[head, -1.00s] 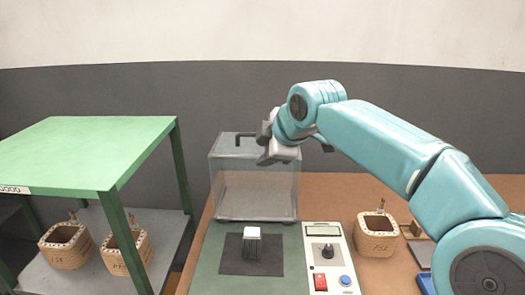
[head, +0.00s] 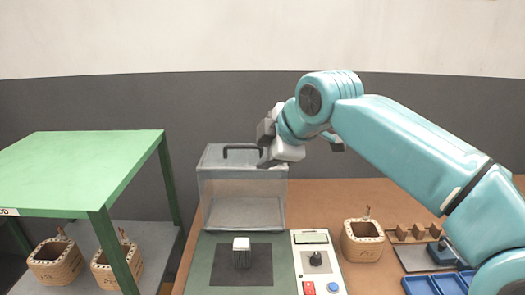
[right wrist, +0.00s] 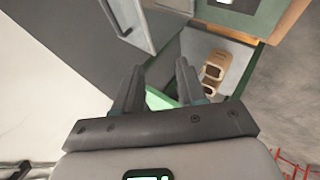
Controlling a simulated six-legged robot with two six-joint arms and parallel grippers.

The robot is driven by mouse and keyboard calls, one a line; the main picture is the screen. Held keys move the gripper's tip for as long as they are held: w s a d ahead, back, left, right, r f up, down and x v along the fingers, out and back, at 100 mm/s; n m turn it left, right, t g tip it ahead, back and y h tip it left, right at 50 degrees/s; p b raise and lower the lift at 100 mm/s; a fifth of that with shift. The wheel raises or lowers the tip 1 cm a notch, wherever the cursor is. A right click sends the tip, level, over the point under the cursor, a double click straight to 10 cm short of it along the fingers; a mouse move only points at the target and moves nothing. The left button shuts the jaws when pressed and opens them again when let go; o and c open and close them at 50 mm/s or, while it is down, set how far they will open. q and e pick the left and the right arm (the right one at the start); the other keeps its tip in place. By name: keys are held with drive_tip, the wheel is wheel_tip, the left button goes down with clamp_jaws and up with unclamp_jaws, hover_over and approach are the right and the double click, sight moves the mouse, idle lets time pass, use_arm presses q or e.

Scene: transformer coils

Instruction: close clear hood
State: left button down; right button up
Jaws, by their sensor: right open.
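The clear hood (head: 243,212) stands open and upright at the back of the green base plate (head: 203,268). Its dark handle (head: 242,147) is on the top edge. My right gripper (head: 264,144) is open and empty at the hood's upper right corner, to the right of the handle. From this angle I cannot tell if it touches the hood. In the right wrist view its fingers (right wrist: 158,72) are apart with nothing between them, and a grey panel with a handle, seemingly the hood (right wrist: 150,28), lies beyond them. My left gripper is not in view.
A small white-topped block (head: 241,252) stands on the dark pad (head: 224,276) before the hood. A control panel (head: 303,266) is to the right, with a wooden coil form (head: 362,241) and blue trays (head: 421,285) beyond. A green-topped rack (head: 85,165) stands left.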

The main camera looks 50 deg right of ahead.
drive_tip(key=p+v, duration=0.2)
drive_tip(key=v, duration=0.4)
drive_tip(key=shift+r+p, duration=0.25)
drive_tip(key=shift+p, duration=0.15)
drive_tip(key=shift+d, duration=0.1)
drive_tip(key=shift+s, duration=0.15)
idle(0.5)
